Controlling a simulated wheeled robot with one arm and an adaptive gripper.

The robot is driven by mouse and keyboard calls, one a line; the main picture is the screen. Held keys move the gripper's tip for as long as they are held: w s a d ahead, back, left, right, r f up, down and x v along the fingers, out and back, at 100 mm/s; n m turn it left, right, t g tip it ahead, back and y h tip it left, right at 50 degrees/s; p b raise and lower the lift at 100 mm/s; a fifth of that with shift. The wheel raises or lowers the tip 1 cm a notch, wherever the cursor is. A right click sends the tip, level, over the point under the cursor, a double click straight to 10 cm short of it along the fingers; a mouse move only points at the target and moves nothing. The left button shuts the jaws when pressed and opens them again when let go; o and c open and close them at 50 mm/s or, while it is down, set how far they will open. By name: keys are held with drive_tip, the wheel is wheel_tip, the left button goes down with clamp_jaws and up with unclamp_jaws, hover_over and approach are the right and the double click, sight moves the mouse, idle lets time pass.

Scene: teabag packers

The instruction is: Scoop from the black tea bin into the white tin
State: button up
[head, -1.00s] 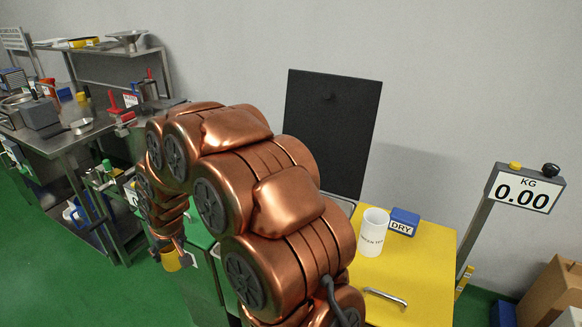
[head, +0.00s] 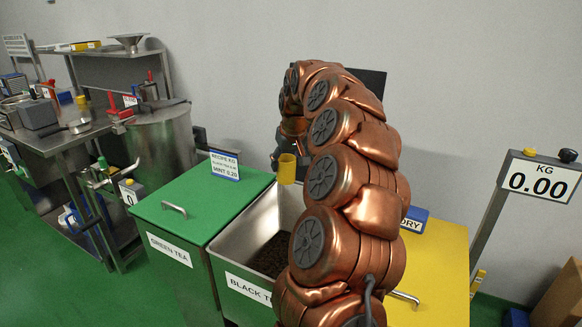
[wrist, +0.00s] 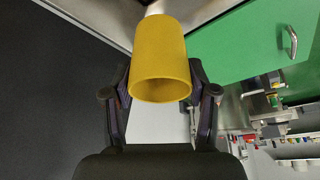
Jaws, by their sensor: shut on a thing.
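A yellow cup-like scoop (head: 287,169) is held in my gripper (head: 281,155), above the open black tea bin (head: 240,243). The bin is a steel box with dark loose tea (head: 272,257) low inside, and my arm covers its right part. In the wrist view, the fingers of my gripper (wrist: 160,80) are closed on both sides of the yellow scoop (wrist: 160,60). The white tin is hidden behind my arm in the head view.
A closed green tea bin (head: 190,212) with a recipe card (head: 225,165) stands left of the black tea bin. A raised black lid (head: 372,88) is behind my arm. A yellow lid (head: 435,265) and a scale display reading 0.00 (head: 538,180) are at right.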

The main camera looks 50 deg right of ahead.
drive_tip(key=shift+s+d, duration=0.45)
drive_tip(key=shift+d, duration=0.15)
drive_tip(key=shift+f, duration=0.35)
wheel_tip(320, 180, down, 43)
drive_tip(key=b, duration=1.5)
drive_tip(key=shift+r, duration=0.1)
drive_tip(key=shift+r, duration=0.2)
